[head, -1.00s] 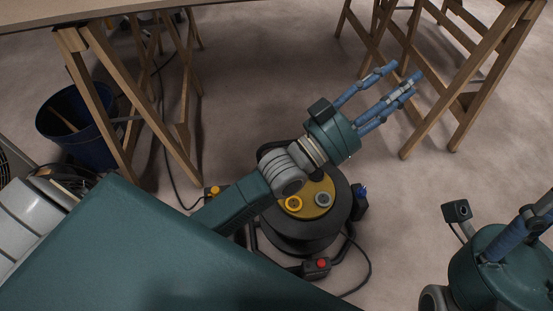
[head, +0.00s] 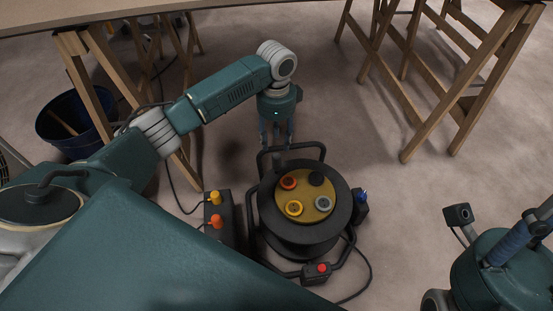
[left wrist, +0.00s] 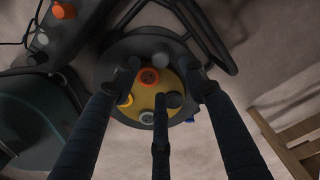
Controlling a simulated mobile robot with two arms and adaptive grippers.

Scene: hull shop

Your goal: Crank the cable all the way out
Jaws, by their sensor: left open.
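The cable reel stands on the floor. Its black drum (head: 262,215) carries a yellow disc (head: 307,207) with orange, black, yellow and grey round parts. A pale grey knob (left wrist: 161,58) shows near the drum's rim in the left wrist view; it may be the crank handle. A black cable (head: 369,268) lies on the floor at the reel's lower right. My left gripper (head: 277,143) is open and points down at the reel's far edge, its fingers (left wrist: 155,90) spread over the drum in the wrist view. Contact cannot be told. My right gripper (head: 530,225) is partly cut off.
A dark box with yellow and orange knobs (head: 215,222) stands left of the reel. A red-button box (head: 316,271) is at the reel's front. Wooden trestles (head: 435,85) and a blue bucket (head: 78,122) stand behind.

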